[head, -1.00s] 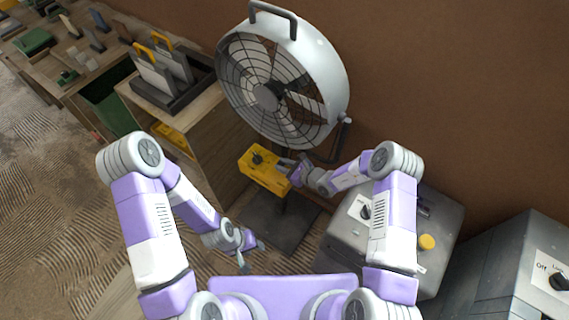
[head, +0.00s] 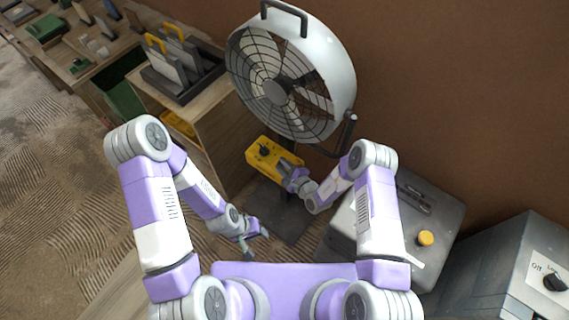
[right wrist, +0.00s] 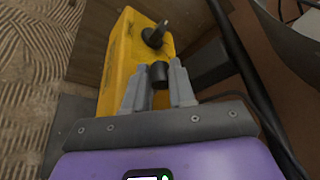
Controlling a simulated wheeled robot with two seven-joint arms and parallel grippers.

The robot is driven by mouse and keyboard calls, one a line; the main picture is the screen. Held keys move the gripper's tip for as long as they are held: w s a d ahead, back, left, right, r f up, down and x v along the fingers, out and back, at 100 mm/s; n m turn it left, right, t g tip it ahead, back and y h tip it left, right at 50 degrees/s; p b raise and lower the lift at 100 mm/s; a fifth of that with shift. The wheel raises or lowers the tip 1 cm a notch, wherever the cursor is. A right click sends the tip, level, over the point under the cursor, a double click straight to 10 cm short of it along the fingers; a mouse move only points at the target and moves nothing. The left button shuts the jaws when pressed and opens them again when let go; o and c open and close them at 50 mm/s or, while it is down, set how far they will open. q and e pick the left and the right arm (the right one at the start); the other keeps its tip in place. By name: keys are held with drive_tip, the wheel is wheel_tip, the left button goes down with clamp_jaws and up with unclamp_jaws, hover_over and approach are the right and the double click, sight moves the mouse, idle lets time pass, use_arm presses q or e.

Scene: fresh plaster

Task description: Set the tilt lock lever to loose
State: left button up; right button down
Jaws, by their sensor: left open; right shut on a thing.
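A large grey drum fan (head: 290,85) stands against the brown wall. A yellow box (head: 262,152) with a black knob sits below its cage. My right gripper (head: 290,172) is at the right end of this box. In the right wrist view its fingers (right wrist: 159,88) are shut on a short dark cylindrical grip (right wrist: 159,72) beside the yellow box (right wrist: 130,55). I cannot tell whether this grip is the tilt lock lever. A black knob (right wrist: 154,36) stands farther along the box. My left gripper (head: 257,244) is open and empty, low over the floor.
A grey machine with a yellow button (head: 426,238) stands right of the fan, and another grey unit (head: 500,270) with a dial is at the far right. A wooden bench (head: 205,125) with tools is left of the fan. The ridged floor at the left is clear.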

drive_tip(key=shift+d, duration=0.15)
idle(0.4)
drive_tip(key=c, duration=1)
unclamp_jaws()
drive_tip(key=shift+o, duration=0.3)
drive_tip(key=shift+s+a+f, duration=0.15)
drive_tip(key=shift+a, duration=0.05)
